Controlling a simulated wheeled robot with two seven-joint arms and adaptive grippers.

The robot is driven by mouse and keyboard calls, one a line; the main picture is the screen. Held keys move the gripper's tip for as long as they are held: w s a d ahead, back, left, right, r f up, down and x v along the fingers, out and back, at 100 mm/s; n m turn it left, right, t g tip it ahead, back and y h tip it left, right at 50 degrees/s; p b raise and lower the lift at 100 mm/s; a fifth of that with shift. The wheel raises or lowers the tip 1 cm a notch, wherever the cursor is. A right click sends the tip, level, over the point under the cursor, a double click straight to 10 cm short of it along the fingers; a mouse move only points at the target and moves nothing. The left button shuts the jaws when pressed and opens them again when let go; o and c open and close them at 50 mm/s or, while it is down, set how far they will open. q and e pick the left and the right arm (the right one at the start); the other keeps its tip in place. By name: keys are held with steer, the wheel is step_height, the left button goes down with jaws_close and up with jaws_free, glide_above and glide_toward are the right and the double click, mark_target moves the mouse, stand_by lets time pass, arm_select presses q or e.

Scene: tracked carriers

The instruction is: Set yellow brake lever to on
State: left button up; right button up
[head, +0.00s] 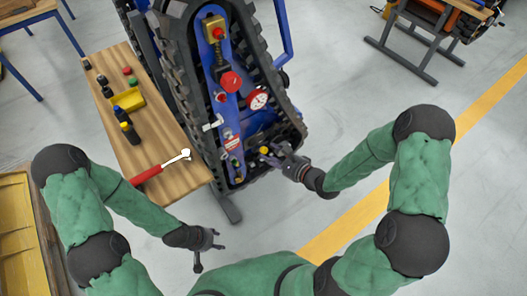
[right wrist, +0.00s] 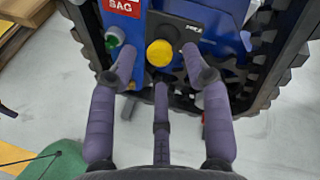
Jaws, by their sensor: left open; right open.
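The yellow brake lever shows as a round yellow knob (head: 264,150) at the near end of the blue tracked carrier (head: 228,120). In the right wrist view the knob (right wrist: 160,53) faces me in front of a dark plate with small white lettering, too small to read surely. My right gripper (head: 284,158) is open beside the knob. In the right wrist view its fingers (right wrist: 160,70) are spread either side of the knob, with a third finger below; contact cannot be told. The lever's shaft is hidden behind the knob. My left gripper (head: 207,246) is open and empty over the floor.
A green knob (right wrist: 114,37) and a red label (right wrist: 122,7) sit close to the yellow knob. Black tracks flank the carrier. A wooden bench (head: 150,130) at left holds a red-handled wrench (head: 160,171) and small parts.

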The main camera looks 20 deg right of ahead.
mark_target(267, 152)
steer(key=shift+b+x, duration=0.55)
steer(key=shift+x, duration=1.85)
steer(key=shift+d, duration=0.1)
jaws_close()
